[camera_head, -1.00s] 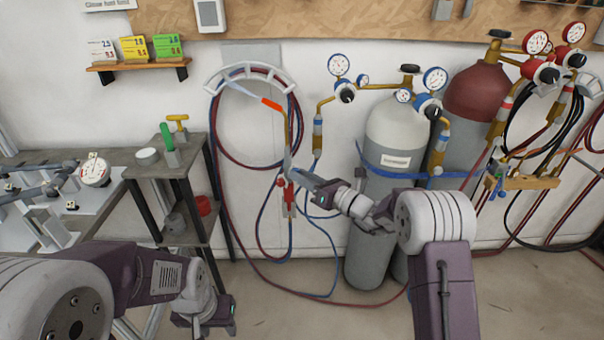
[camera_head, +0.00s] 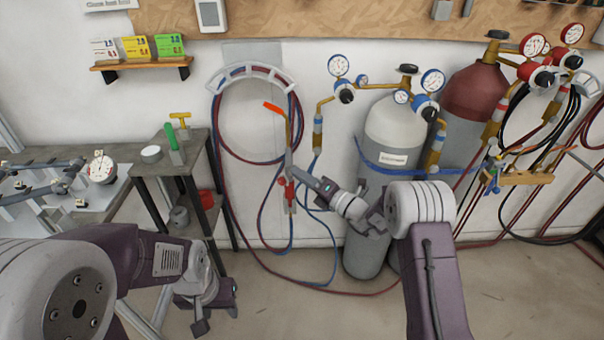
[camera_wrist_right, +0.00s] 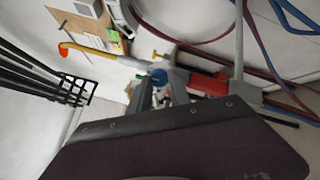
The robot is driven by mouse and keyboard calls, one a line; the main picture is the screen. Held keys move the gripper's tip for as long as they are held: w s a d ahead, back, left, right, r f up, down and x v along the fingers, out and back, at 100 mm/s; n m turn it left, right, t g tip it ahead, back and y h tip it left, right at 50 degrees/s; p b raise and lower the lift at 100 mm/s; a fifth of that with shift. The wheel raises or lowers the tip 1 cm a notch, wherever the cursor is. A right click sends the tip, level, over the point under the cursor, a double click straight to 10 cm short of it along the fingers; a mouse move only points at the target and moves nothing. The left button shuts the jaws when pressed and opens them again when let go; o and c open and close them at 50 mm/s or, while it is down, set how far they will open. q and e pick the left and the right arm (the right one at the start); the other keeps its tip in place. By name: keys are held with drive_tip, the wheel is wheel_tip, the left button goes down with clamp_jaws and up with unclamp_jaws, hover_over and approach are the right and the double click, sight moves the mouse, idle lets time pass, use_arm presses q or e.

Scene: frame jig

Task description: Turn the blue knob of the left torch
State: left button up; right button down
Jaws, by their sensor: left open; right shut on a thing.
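The left torch (camera_head: 289,160) hangs upright at the wall below a curved hose hanger, with an orange tip, brass neck and grey body. It also shows in the right wrist view (camera_wrist_right: 120,58). A red knob (camera_head: 282,181) sits on its left side. My right gripper (camera_head: 303,178) reaches it from the right and hides the blue knob in the head view. In the right wrist view the blue knob (camera_wrist_right: 158,76) shows at the fingertips, and the gripper is shut on it. My left gripper (camera_head: 216,303) is open and empty at the lower left, away from the torch.
Red and blue hoses (camera_head: 258,228) loop below the torch. A grey cylinder (camera_head: 396,130) and a dark red cylinder (camera_head: 478,95) stand to the right. A dark shelf stand (camera_head: 190,165) is at the left. A second torch stand (camera_head: 525,178) is further right.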

drive_tip(key=shift+m, duration=0.3)
drive_tip(key=c, duration=1.2)
unclamp_jaws()
drive_tip(key=v, duration=0.9)
